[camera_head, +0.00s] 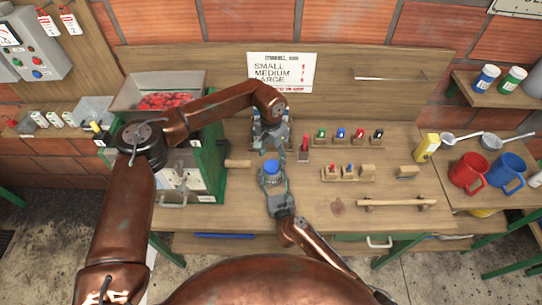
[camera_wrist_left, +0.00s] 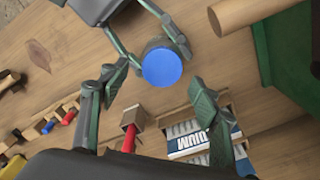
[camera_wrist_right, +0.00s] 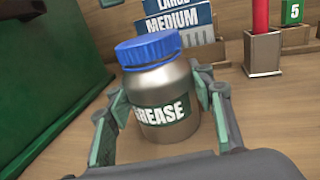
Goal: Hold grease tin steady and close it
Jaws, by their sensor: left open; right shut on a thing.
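The grease tin (camera_wrist_right: 160,95) is a silver jar with a green GREASE label, upright on the wooden bench. Its blue lid (camera_wrist_right: 149,48) sits on top; I cannot tell how tightly. My right gripper (camera_head: 273,181) is shut around the tin's body from the front, with a finger on each side in the right wrist view (camera_wrist_right: 160,112). My left gripper (camera_head: 268,150) is above and just behind the tin, pointing down, open and empty. In the left wrist view the blue lid (camera_wrist_left: 162,67) shows just beyond the space between its open fingers (camera_wrist_left: 150,90). The tin's body is mostly hidden there.
Red and blue mugs (camera_head: 469,172) are far right.

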